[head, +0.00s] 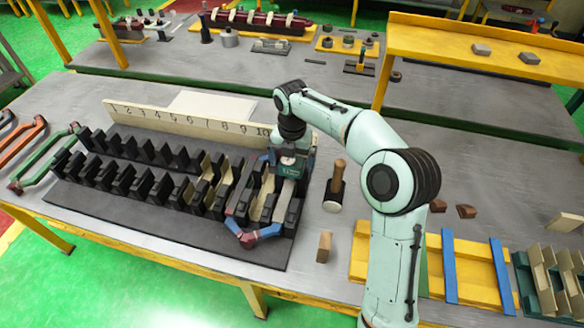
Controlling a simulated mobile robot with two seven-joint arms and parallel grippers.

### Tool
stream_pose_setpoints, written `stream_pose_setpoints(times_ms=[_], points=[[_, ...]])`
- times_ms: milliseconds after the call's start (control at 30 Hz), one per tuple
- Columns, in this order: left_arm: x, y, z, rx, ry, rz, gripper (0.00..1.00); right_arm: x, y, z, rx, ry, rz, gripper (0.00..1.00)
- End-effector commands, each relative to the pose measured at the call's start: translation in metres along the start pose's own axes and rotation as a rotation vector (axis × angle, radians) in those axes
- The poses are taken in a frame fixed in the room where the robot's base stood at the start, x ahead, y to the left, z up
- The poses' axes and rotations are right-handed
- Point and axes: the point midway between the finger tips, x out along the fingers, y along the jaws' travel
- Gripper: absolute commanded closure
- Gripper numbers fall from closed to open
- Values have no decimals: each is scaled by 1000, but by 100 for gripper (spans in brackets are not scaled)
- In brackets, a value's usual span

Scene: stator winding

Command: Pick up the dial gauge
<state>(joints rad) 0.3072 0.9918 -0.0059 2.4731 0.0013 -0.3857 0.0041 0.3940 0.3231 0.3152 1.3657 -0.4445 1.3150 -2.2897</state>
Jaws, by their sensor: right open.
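My right arm reaches in from the lower right, and its gripper (287,182) points down over the right end of the black slotted rack (105,203). The fingertips are mostly hidden among the rack's blocks. I see nothing clearly held in it. I cannot surely pick out the dial gauge. A small stand with an upright post (361,60) on the far table is too small to identify. A red and blue coil piece (252,236) sits at the rack's front right, just below the gripper. My left gripper is out of view.
A numbered board (190,119) runs behind the rack. A wooden-handled mallet (336,185) and a wooden block (324,247) are right of the gripper. Coloured coils (45,160) lie at the left. A yellow shelf (480,45) stands at the back right.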

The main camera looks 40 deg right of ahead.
Motion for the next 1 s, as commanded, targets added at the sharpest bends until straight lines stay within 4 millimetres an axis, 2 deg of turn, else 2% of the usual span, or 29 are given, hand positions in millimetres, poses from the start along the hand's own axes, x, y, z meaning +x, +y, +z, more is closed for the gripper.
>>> stream_pose_setpoints(times_ms=[267, 300, 367, 400, 467, 800, 867, 1000], points=[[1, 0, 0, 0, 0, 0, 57, 5, 0, 0, 0, 0, 1, 0], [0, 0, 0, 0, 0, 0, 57, 5, 0, 0, 0, 0, 1, 6], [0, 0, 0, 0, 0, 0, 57, 4, 0, 0, 0, -1, 1, 26], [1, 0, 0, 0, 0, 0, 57, 4, 0, 0, 0, -1, 1, 39], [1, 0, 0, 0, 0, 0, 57, 4, 0, 0, 0, -1, 1, 56], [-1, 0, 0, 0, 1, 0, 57, 0, 1, 0, 0, -3, 3, 56], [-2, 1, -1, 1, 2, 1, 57, -7, 1, 1, 0, -4, 4, 56], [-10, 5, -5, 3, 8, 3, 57, -34, 2, 1, 0, -6, 5, 56]])
